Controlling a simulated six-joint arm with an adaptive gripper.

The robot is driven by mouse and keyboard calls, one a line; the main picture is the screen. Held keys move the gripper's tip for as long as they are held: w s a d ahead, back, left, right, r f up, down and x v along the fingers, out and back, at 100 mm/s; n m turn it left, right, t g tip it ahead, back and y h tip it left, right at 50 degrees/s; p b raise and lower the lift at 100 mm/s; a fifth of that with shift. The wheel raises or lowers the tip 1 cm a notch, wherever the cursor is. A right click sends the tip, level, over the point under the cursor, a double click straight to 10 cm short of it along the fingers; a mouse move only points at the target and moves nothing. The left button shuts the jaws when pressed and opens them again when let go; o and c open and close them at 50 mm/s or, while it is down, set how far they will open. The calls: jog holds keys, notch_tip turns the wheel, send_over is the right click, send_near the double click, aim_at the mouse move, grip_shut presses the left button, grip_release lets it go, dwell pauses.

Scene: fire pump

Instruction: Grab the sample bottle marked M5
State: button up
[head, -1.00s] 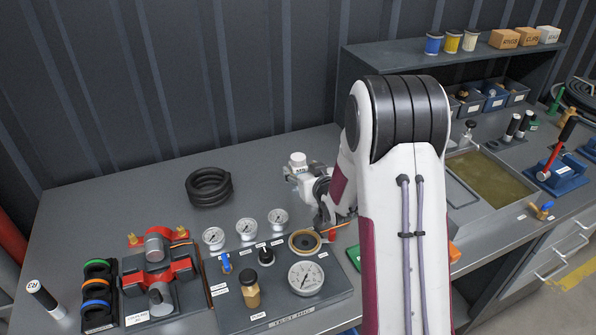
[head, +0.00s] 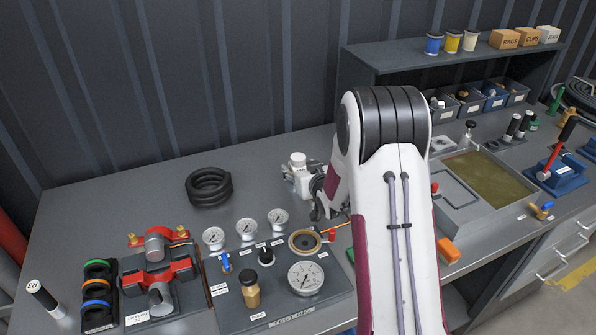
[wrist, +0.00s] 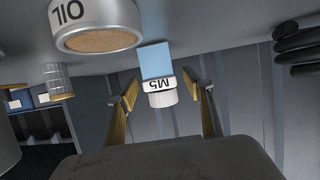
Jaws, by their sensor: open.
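The sample bottle marked M5 (wrist: 158,64) shows upside down in the wrist view, with a pale blue body and a white, labelled top. In the head view a white cap (head: 297,159), which looks like this bottle's, stands on the bench just left of my arm. My gripper (wrist: 163,92) is open. Its two gold-faced fingers lie either side of the bottle's top in the picture, with a gap on each side. Whether the bottle is fully between the fingertips or slightly beyond them, I cannot tell.
A coiled black hose (head: 209,187) lies left of the bottle. A gauge panel (head: 262,275) is in front.

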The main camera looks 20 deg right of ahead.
jog(key=shift+x, duration=0.9)
jog(key=c, duration=1.3)
